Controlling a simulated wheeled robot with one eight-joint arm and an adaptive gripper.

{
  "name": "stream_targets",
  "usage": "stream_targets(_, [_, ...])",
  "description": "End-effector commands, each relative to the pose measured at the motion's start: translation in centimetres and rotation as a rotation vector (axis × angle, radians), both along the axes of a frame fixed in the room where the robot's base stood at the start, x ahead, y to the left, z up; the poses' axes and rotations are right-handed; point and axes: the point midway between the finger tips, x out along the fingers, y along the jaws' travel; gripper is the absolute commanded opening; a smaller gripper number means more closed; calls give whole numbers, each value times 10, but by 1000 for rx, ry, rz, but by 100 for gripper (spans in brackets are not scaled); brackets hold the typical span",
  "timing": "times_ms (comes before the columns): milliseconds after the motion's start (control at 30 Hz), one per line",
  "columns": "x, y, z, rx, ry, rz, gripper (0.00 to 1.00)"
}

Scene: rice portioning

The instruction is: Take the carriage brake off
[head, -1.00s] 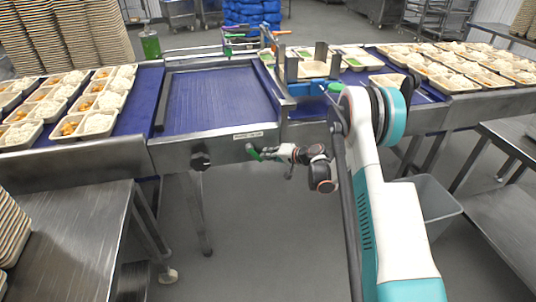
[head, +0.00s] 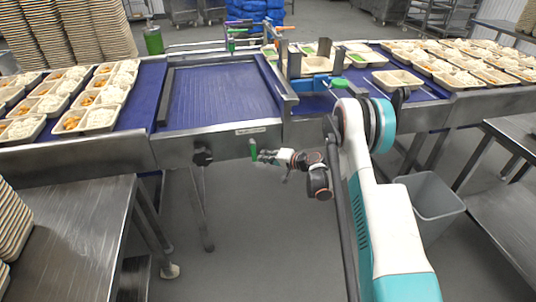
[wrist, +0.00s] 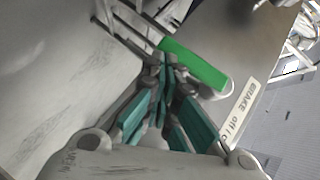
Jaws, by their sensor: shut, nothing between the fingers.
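The brake lever has a green handle (head: 253,148) on the front rail, standing about upright below a small white label (head: 255,130). In the wrist view the green handle (wrist: 195,64) lies slantwise just beyond my fingertips. The label (wrist: 243,108) there reads "BRAKE off / o…", its end cut off. My gripper (head: 262,156) is just right of the handle in the head view. In the wrist view my gripper (wrist: 166,75) has its teal fingers shut together with nothing between them. I cannot tell whether the fingertips touch the handle. The carriage (head: 318,68) stands on the conveyor to the right.
A dark knob (head: 203,157) sits on the rail left of the lever. Filled trays stand on the left belt (head: 147,88) and at the right. A grey bin (head: 433,198) and steel tables (head: 75,235) stand nearby. The floor below my gripper is clear.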

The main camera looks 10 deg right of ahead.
Motion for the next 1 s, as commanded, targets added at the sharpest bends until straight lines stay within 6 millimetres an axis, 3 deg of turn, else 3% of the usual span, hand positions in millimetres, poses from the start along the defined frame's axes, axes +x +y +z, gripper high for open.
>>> stream_targets(500, [0, 28, -16, 0, 0, 0, 0])
stream_targets(1000, [0, 38, -18, 0, 0, 0, 0])
